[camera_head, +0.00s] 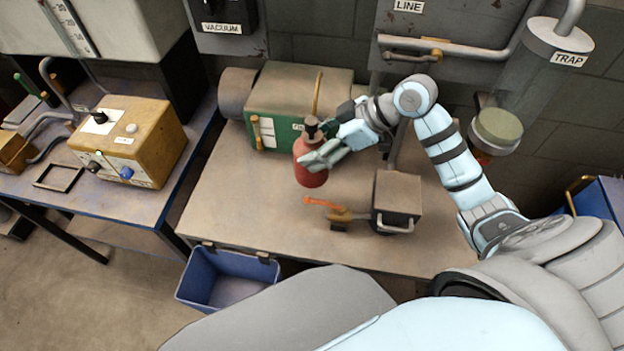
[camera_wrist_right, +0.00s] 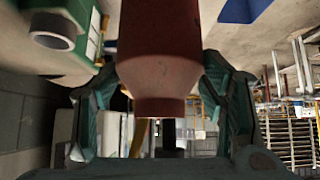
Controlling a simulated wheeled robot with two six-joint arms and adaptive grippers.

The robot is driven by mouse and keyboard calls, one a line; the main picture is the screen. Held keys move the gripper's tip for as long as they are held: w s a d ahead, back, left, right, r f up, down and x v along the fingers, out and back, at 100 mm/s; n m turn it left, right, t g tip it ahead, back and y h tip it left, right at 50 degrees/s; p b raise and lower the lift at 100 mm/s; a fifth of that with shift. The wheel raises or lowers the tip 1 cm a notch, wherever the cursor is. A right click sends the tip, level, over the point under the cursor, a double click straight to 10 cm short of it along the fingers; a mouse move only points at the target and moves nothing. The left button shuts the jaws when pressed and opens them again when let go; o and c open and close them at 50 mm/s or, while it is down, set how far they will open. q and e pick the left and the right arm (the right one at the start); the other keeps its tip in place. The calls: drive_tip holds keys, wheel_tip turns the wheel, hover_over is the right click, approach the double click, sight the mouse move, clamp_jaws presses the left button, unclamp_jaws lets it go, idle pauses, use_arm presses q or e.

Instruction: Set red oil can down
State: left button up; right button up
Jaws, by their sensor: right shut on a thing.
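The red oil can (camera_head: 311,172) has a dark cap and is roughly upright over the tan table (camera_head: 235,220). My right gripper (camera_head: 322,157) comes from the right and is shut on the can's side. In the right wrist view, the can (camera_wrist_right: 160,60) sits between the two fingers of my right gripper (camera_wrist_right: 165,100). I cannot tell whether the can's base touches the table. My left gripper does not show in either view.
A green machine (camera_head: 290,95) stands behind the can. A dark grey block (camera_head: 397,195) and a brass part with an orange handle (camera_head: 322,203) lie in front to the right. A blue bin (camera_head: 222,278) is below the table's front edge. The table's left front is clear.

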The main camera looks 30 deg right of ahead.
drive_tip(key=f, duration=0.5)
drive_tip(key=shift+s+f, duration=0.2)
drive_tip(key=shift+s, duration=0.1)
drive_tip(key=w+f, duration=0.1)
drive_tip(key=f, duration=0.1)
drive_tip(key=w+f, duration=0.1)
drive_tip(key=f, duration=0.1)
drive_tip(key=shift+w+b, duration=0.3)
drive_tip(key=shift+b, duration=0.1)
wheel_tip(320, 180, down, 4)
drive_tip(key=shift+s+r+b, duration=0.15)
drive_tip(key=shift+b, duration=0.2)
drive_tip(key=o, duration=1.2)
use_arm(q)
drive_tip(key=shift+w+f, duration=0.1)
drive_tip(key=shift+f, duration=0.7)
